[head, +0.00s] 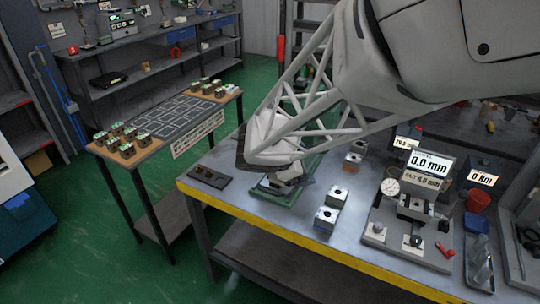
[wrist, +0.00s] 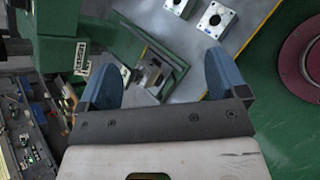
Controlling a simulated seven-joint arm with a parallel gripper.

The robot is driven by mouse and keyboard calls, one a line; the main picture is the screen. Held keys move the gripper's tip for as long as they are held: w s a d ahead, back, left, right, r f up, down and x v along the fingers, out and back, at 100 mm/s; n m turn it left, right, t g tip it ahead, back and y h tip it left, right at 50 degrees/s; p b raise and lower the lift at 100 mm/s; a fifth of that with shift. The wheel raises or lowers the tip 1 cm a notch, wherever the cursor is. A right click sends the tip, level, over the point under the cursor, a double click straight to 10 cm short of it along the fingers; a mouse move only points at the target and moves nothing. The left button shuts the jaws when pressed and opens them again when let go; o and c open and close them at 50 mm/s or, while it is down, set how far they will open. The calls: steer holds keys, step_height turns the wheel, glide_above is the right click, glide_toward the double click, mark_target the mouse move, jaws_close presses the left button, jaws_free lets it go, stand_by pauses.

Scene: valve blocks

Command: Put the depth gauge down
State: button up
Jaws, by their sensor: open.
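A round white dial gauge (head: 391,187) stands upright on the grey fixture plate (head: 378,246) at the right of the bench, apart from my gripper. I cannot tell whether it is the depth gauge. My gripper shows in the wrist view (wrist: 163,82) with its two blue fingers wide apart and nothing held between them. In the head view my gripper is over the green tray (head: 283,199), and my arm hides much of that spot. The tray's green frame also shows beyond the fingers in the wrist view (wrist: 172,55).
Metal valve blocks (head: 326,217) stand on the bench right of the tray. A dark flat holder (head: 209,177) lies left of it. A display reading 0.0 mm (head: 430,163) and a red cup (head: 477,201) are at the right. A side table (head: 190,125) carries several blocks.

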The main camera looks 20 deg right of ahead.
steer(key=s+a+r+m+y, duration=0.2)
steer(key=s+m+y, duration=0.1)
steer(key=s+m, duration=0.2)
steer(key=s+a+r+m+g+y, duration=0.1)
steer(key=s+a+r+m+y, duration=0.1)
steer(key=s+m, duration=0.3)
steer(key=s+a+r+m+y, duration=0.3)
steer(key=s+m+y, duration=0.1)
steer(key=s, duration=0.5)
steer(key=shift+s+m, duration=0.3)
steer(key=shift+m, duration=0.4)
steer(key=shift+c, duration=0.3)
stand_by(1.5)
steer(key=shift+c, duration=1.3)
steer(key=shift+w, duration=0.1)
